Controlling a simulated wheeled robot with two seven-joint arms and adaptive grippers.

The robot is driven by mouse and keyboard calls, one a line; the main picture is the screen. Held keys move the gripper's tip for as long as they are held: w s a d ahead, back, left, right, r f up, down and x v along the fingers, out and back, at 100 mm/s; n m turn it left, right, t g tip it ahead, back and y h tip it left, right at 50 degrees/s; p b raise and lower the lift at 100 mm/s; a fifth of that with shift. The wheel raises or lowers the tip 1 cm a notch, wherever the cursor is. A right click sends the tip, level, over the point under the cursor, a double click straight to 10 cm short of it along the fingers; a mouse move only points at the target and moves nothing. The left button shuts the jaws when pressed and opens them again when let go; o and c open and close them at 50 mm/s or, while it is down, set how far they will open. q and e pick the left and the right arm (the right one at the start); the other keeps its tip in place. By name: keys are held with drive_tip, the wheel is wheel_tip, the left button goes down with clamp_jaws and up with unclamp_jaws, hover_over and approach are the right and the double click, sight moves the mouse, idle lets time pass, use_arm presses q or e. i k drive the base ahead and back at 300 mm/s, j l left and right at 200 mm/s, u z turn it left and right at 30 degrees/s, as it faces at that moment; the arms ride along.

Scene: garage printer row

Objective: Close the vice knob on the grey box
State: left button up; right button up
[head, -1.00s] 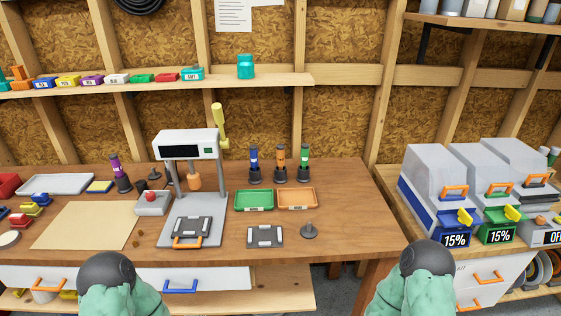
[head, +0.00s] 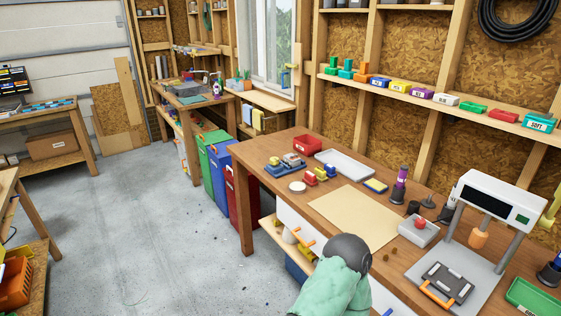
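A small grey box (head: 418,231) with a red knob (head: 420,224) on top sits on the workbench, left of the white press. I cannot tell from here whether this is the vice box or whether its knob is open or closed. No other clear vice shows; the far bench is too small to make out. Part of my arm, mint green with a dark round joint, shows at the bottom centre. Neither gripper is in view.
The long workbench (head: 320,227) runs along the right, with a white press (head: 495,200), a red bin (head: 307,144) and a white tray (head: 345,163). Blue, green and red cabinets (head: 242,190) stand beyond its left end. Open concrete floor (head: 130,220) lies to the left.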

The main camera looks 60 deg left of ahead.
sight(275, 160)
drive_tip(key=i+j, duration=0.1)
drive_tip(key=j, duration=2.45)
drive_tip(key=i+j, duration=0.15)
drive_tip(key=j, duration=1.15)
drive_tip(key=i+j, duration=0.1)
drive_tip(key=j, duration=1.2)
